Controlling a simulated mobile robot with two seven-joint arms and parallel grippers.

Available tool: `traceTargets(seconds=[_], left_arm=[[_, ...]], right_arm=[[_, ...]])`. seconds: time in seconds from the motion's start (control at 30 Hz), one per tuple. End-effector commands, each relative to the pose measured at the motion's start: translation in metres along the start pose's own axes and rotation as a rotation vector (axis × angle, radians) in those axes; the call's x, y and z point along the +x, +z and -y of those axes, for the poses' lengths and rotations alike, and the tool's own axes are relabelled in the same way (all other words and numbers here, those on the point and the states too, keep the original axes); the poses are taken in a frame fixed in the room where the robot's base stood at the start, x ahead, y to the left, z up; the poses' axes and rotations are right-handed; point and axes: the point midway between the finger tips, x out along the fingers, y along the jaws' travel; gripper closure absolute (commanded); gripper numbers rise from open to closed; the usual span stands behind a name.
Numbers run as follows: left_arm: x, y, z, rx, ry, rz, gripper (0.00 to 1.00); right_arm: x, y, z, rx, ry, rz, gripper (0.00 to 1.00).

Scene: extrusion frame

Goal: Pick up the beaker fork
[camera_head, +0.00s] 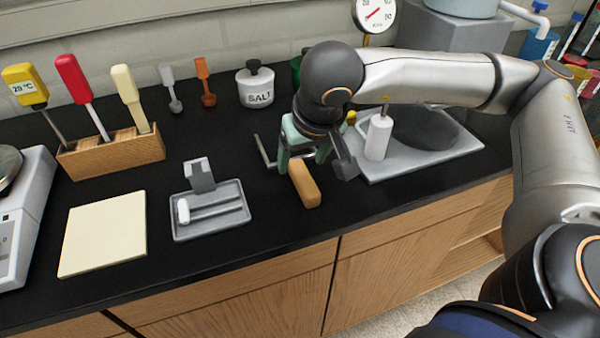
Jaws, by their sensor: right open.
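The beaker fork (304,184) has a tan wooden handle lying on the black counter, with its end toward the front edge. Thin grey metal prongs (262,152) show to the left of my right gripper. The middle of the fork is hidden behind the gripper. My right gripper (303,160) is open, pointing down over the fork, with its pale green fingers just behind the handle. I cannot tell whether the fingers touch the fork. My left gripper is not in view.
A grey tray (236,222) with a small stand is left of the fork. A grey plate (449,158) holding a white bottle (378,138) is to the right. A white salt jar (257,88) stands behind. A cream pad (80,250) and wooden tool block (90,160) are farther left.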

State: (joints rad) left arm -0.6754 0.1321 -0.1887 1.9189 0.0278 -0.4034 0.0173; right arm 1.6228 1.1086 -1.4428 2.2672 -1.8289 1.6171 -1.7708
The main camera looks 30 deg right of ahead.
Motion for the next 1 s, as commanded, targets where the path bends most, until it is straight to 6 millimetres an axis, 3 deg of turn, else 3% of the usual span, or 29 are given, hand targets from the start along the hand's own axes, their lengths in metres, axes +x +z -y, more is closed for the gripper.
traceTargets(seconds=[0.3, 0.57, 1.0], left_arm=[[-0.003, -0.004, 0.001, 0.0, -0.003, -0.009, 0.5], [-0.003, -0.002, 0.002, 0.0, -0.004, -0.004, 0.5], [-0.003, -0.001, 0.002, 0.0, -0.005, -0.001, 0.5]], right_arm=[[0.041, 0.001, -0.001, 0.001, 0.001, 0.003, 0.28], [0.044, 0.001, -0.001, 0.001, 0.001, 0.001, 0.28], [0.044, 0.001, -0.001, 0.001, 0.0, 0.001, 0.76]])
